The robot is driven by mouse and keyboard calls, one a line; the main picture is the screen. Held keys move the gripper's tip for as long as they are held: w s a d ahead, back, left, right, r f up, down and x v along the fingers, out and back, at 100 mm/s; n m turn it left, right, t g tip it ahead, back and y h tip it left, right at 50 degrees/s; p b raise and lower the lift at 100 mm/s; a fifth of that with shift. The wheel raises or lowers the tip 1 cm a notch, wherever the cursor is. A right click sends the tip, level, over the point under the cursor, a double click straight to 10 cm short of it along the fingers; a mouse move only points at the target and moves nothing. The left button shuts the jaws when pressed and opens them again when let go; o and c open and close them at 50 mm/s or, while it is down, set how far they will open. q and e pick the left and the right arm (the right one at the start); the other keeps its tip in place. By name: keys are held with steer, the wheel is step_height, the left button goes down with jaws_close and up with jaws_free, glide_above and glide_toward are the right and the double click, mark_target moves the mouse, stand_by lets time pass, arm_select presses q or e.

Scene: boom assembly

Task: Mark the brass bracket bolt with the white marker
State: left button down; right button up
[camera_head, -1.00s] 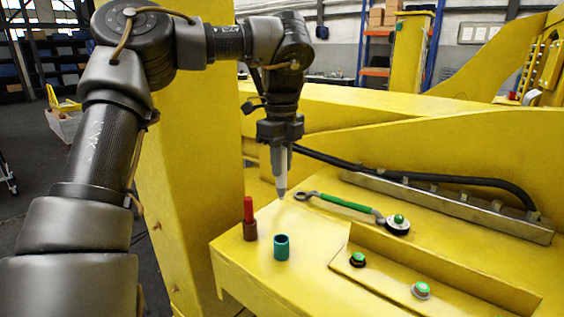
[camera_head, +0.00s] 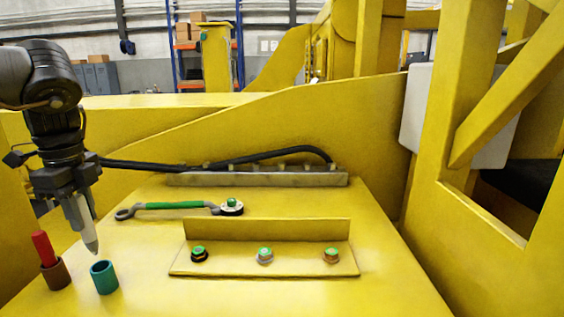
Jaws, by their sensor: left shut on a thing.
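The marker is far to the left of this bolt. My right gripper is not in view.
A black bolt (camera_head: 199,255) and a silver bolt (camera_head: 265,256) share the bracket. A red marker (camera_head: 43,248) stands in a brown cup (camera_head: 56,274) beside the open teal cup (camera_head: 104,278). A green-handled wrench (camera_head: 172,206) lies behind the bracket. The surface right of the bracket is clear.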

mark_target(91, 239)
arm_select(q)
step_height(91, 239, down, 7)
steer(key=shift+f+p, duration=0.1)
steer(key=shift+p, duration=0.9)
steer(key=shift+f, duration=0.65)
steer(key=shift+r, duration=0.1)
